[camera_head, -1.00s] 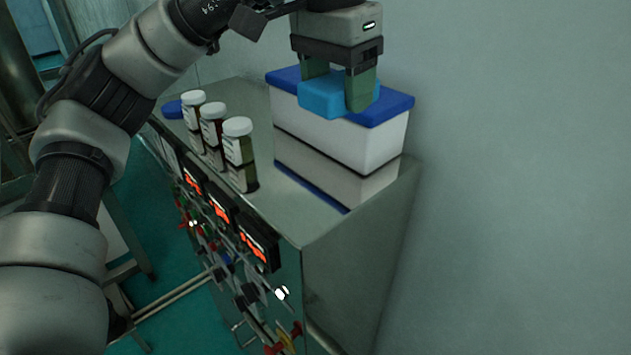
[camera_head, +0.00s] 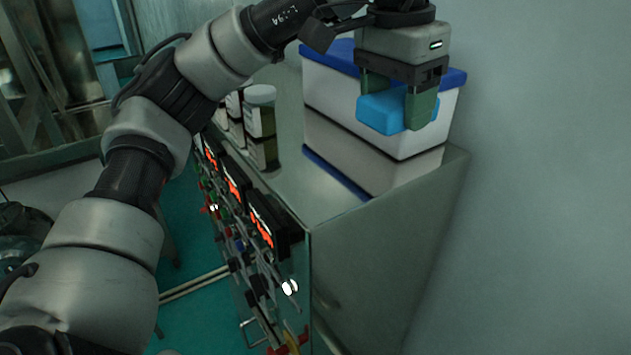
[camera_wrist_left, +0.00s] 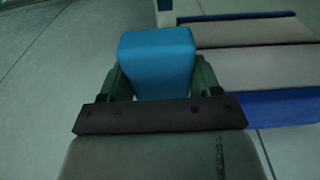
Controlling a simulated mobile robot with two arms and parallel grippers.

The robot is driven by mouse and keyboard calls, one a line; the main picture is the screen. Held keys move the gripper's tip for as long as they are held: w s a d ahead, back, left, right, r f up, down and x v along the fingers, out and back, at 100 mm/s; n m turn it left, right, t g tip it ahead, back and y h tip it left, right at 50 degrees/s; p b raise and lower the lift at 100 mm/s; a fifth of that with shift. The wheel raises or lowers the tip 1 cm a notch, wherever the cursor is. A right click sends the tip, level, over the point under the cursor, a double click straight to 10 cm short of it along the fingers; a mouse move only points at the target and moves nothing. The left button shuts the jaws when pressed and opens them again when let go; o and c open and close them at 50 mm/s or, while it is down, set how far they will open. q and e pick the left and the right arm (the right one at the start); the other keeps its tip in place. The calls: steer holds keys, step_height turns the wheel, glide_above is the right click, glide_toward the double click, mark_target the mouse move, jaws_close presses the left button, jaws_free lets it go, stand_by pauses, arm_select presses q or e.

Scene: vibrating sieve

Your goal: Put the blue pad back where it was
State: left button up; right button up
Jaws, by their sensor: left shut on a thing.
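The blue pad (camera_head: 383,114) is a small bright blue block, held between the green-grey fingers of my left gripper (camera_head: 397,110). The gripper points down and is shut on the pad. In the head view the pad overlaps the front wall of a white box with a blue lid (camera_head: 455,78); I cannot tell whether it touches the box. In the left wrist view the pad (camera_wrist_left: 157,62) sits between both fingers, with the box (camera_wrist_left: 255,66) to its right and a gap between. My right gripper is not in view.
The box stands on a shiny metal cabinet (camera_head: 385,240). White-capped jars (camera_head: 261,125) stand left of it, partly hidden by my left arm. The cabinet's front carries red displays (camera_head: 262,228) and knobs. Bare cabinet top lies in front of the box. A plain wall is on the right.

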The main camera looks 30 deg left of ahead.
arm_select(q)
steer(key=p, duration=0.2)
glide_above(314, 170)
steer(key=f, duration=0.7)
steer(key=shift+s, duration=0.2)
step_height(314, 170, down, 4)
steer(key=shift+r+p, duration=0.25)
steer(key=shift+p, duration=0.55)
steer(key=shift+a+f, duration=0.1)
steer(key=shift+f, duration=0.2)
steer(key=shift+f+b, duration=0.15)
steer(key=shift+b, duration=0.15)
steer(key=o, duration=0.9)
